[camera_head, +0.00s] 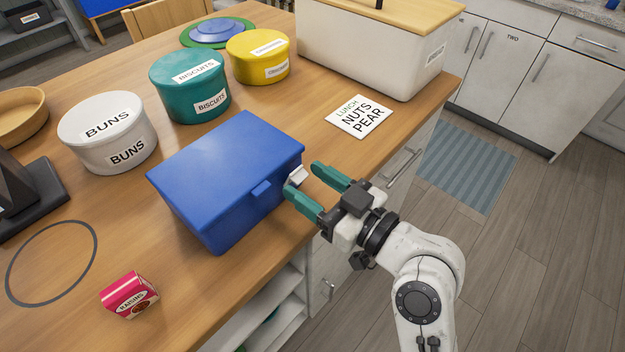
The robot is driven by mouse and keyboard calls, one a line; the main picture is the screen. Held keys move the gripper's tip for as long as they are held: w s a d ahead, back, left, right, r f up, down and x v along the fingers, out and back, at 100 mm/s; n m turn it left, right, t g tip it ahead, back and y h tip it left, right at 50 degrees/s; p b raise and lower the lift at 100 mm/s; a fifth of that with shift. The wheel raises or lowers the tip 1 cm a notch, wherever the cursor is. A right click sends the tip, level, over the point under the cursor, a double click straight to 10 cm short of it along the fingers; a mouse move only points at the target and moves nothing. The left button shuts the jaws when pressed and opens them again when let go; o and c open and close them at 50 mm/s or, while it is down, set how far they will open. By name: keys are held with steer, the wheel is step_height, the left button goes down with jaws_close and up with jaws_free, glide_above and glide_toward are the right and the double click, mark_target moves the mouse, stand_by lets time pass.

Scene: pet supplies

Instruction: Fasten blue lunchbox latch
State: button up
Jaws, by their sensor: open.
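The blue lunchbox (225,165) sits on the wooden table near its front edge, with its lid down. A small blue tab (261,188) sticks out at the lid's front edge. A small whitish piece (298,176) shows by the box's right front side, between my fingers; I cannot tell whether it is a latch. My gripper (308,180) has teal fingers and is open, its tips pointing at the right end of the box front. The fingertips are very close to the box; I cannot tell whether they touch it. The gripper hides part of the table edge behind it.
A red raisins box (129,295) stands left of the front edge. Buns (108,135), teal biscuits (190,85) and yellow (258,56) tins stand behind the lunchbox. A lunch card (358,117) lies at right, before a white bin (365,50).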

steer(key=c, duration=1.1)
steer(key=shift+o, duration=0.2)
steer(key=r+p, duration=0.1)
steer(key=p, duration=0.2)
steer(key=shift+a+g, duration=0.2)
steer(key=shift+g, duration=0.1)
steer(key=shift+w+r+h+p, duration=0.1)
steer(key=shift+r+h+p, duration=0.1)
steer(key=shift+h+p, duration=0.4)
steer(key=g+h+p, duration=0.1)
steer(key=p, duration=0.4)
steer(key=shift+w+a+r+g+h+p, duration=0.25)
steer(key=shift+a+r+g+h+p, duration=0.05)
steer(key=shift+a+r+g+h, duration=0.1)
steer(key=shift+w+a+f+g+h+p, duration=0.1)
steer(key=shift+g+h+p, duration=0.2)
steer(key=shift+p, duration=0.55)
steer(key=shift+f, duration=0.1)
